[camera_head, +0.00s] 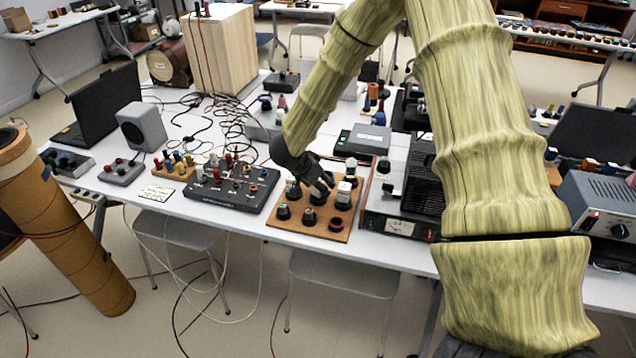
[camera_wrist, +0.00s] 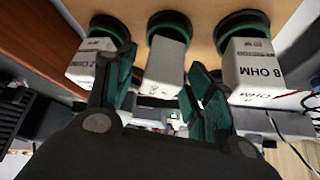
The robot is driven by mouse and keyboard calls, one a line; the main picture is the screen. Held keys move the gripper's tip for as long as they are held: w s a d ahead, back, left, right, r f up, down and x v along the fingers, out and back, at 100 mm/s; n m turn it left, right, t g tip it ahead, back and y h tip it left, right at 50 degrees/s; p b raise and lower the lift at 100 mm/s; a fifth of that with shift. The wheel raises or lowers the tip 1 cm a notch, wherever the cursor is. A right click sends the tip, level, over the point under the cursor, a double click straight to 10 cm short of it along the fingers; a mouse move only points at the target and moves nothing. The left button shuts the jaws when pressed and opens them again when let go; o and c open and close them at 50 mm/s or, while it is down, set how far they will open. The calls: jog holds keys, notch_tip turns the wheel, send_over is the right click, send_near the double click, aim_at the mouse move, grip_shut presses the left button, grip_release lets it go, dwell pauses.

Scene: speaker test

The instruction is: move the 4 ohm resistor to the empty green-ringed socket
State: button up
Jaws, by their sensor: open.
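In the wrist view, three pale resistor blocks stand in dark green-ringed sockets on a tan board (camera_wrist: 217,14). The right block (camera_wrist: 252,70) reads "8 OHM". The left block (camera_wrist: 88,62) has lettering partly hidden by a finger. The middle block (camera_wrist: 165,62) shows no readable label, so I cannot confirm which is the 4 ohm resistor. My gripper (camera_wrist: 160,68) is open, with its green fingers to either side of the middle block. In the head view, my gripper (camera_head: 324,185) is low over the wooden socket board (camera_head: 318,236). I cannot tell which socket there is empty.
A black panel with knobs (camera_head: 230,192) lies left of the board. A meter box (camera_head: 398,226) stands close on its right. A grey box (camera_head: 368,138) sits behind. The table's front edge runs just before the board. Cables lie on the table at the left.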

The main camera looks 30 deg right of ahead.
jog(key=shift+r, duration=0.15)
jog(key=v, duration=1.2)
